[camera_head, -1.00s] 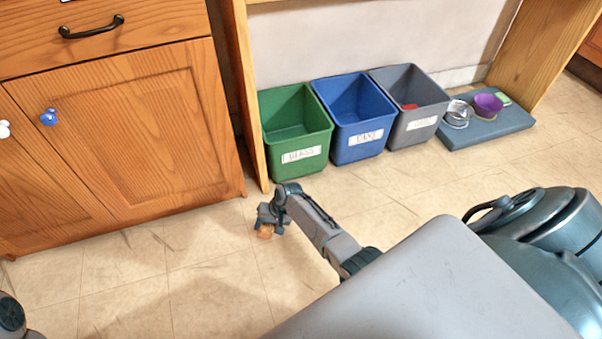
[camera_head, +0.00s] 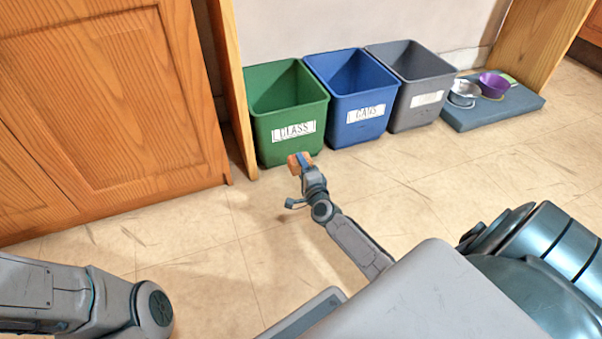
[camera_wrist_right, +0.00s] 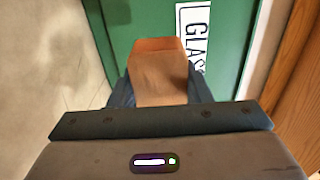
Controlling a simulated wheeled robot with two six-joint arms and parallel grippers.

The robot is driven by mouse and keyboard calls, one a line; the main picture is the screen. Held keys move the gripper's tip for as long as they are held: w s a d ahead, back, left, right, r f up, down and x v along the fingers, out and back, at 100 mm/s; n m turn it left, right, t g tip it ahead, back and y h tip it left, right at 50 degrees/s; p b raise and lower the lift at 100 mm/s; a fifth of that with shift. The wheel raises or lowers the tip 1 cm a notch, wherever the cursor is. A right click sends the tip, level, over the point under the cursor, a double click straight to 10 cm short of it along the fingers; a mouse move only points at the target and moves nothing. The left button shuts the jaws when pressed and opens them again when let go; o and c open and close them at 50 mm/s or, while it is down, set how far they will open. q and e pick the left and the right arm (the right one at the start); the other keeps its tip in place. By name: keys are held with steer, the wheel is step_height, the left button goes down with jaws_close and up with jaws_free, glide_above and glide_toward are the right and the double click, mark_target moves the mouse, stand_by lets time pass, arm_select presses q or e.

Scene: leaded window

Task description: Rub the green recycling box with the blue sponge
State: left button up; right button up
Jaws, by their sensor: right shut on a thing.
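The green recycling box (camera_head: 265,142) stands at the left of a row of bins, with a white GLASS label on its front. My right gripper (camera_head: 303,165) is shut on an orange-brown block (camera_head: 294,164) that looks like a sponge; I see no blue sponge. The block is at the lower front of the green box, just below the label. In the right wrist view the block (camera_wrist_right: 158,72) sticks out between the fingers towards the green wall (camera_wrist_right: 140,22). I cannot tell whether it touches. My left gripper is out of view.
A blue bin (camera_head: 345,132) and a grey bin (camera_head: 408,118) stand to the right of the green box. Further right, a grey-blue mat (camera_head: 505,113) bears a metal bowl and a purple bowl (camera_head: 494,84). A wooden cabinet (camera_head: 110,110) is at left. The tiled floor in front is clear.

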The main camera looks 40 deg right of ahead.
mark_target(288, 143)
steer(key=shift+b+x, duration=0.9)
steer(key=shift+x, duration=1.95)
steer(key=shift+b+x, duration=0.3)
steer(key=shift+x, duration=0.55)
steer(key=shift+s+d, duration=0.2)
steer(key=shift+d, duration=0.6)
steer(key=shift+s+d, duration=0.25)
steer(key=shift+d, duration=0.55)
steer(key=shift+w+d+b, duration=0.1)
steer(key=shift+d+b, duration=0.05)
steer(key=shift+b, duration=0.15)
steer(key=shift+w+a+r+p, duration=0.1)
steer(key=shift+w+a+p, duration=0.1)
steer(key=shift+a, duration=0.25)
steer(key=shift+w+a+r+p, duration=0.1)
steer(key=shift+a+p, duration=0.05)
steer(key=shift+a, duration=0.3)
steer(key=shift+w+a, duration=0.35)
steer(key=shift+a, duration=0.55)
steer(key=shift+c, duration=0.4)
